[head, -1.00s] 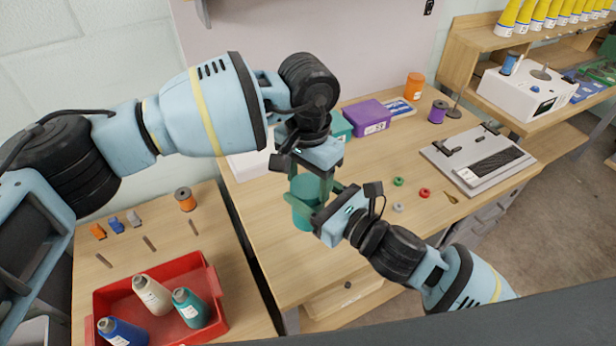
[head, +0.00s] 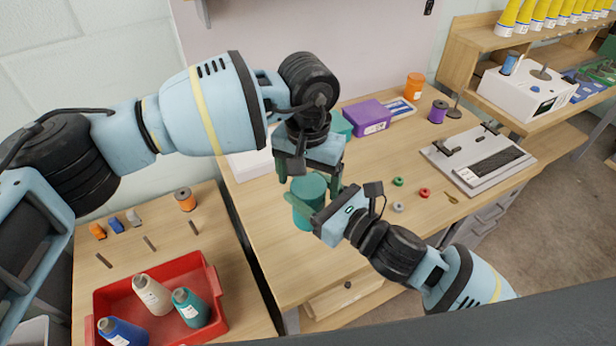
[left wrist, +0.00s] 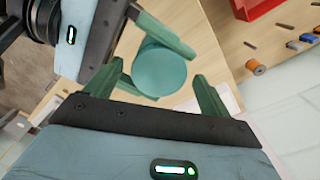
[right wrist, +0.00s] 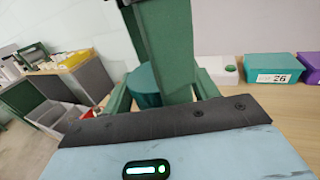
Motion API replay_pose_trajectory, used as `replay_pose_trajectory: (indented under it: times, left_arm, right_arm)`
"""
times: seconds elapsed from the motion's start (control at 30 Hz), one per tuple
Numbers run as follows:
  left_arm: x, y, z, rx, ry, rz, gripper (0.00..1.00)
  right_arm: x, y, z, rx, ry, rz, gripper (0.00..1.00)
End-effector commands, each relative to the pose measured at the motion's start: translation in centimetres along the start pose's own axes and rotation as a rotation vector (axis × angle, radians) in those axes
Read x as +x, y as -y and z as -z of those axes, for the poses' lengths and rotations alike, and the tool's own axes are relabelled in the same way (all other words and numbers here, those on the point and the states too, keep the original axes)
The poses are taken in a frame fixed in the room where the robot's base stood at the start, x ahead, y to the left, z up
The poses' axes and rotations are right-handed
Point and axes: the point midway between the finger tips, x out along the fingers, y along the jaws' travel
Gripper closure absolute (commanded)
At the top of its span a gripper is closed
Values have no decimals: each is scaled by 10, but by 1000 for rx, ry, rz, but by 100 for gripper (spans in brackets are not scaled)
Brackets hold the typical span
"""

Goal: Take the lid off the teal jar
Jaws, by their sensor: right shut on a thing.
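The teal jar (head: 304,217) stands upright above the front part of the table, with its round teal lid (head: 309,184) on top. My right gripper (head: 312,204) is shut around the jar from the right; the jar also shows between its fingers in the right wrist view (right wrist: 144,84). My left gripper (head: 309,178) points down over the lid with its fingers spread. In the left wrist view the lid (left wrist: 160,70) lies between the open fingers. I cannot tell whether the jar touches the table.
A red tray (head: 218,312) with several bottles stands at lower left. A purple box (head: 368,118), an orange jar (head: 414,86) and a purple spool (head: 438,111) stand at the back. Small green, red and grey rings lie right of the grippers. A grey board (head: 480,160) lies farther right.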

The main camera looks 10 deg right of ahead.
Motion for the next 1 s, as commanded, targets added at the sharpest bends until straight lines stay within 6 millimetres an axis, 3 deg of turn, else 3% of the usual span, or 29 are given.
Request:
replay_pose_trajectory:
  times: [0.27,0.7,1.0]
  left_arm:
    - [-3,0,0,2,-1,0,18]
    - [-45,0,0,3,-1,1,18]
    - [-45,5,0,-8,0,-2,18]
  right_arm:
    - [0,-1,-1,0,3,-2,100]
    - [0,-1,-2,0,4,-3,100]
    - [0,-1,-2,0,5,-3,100]
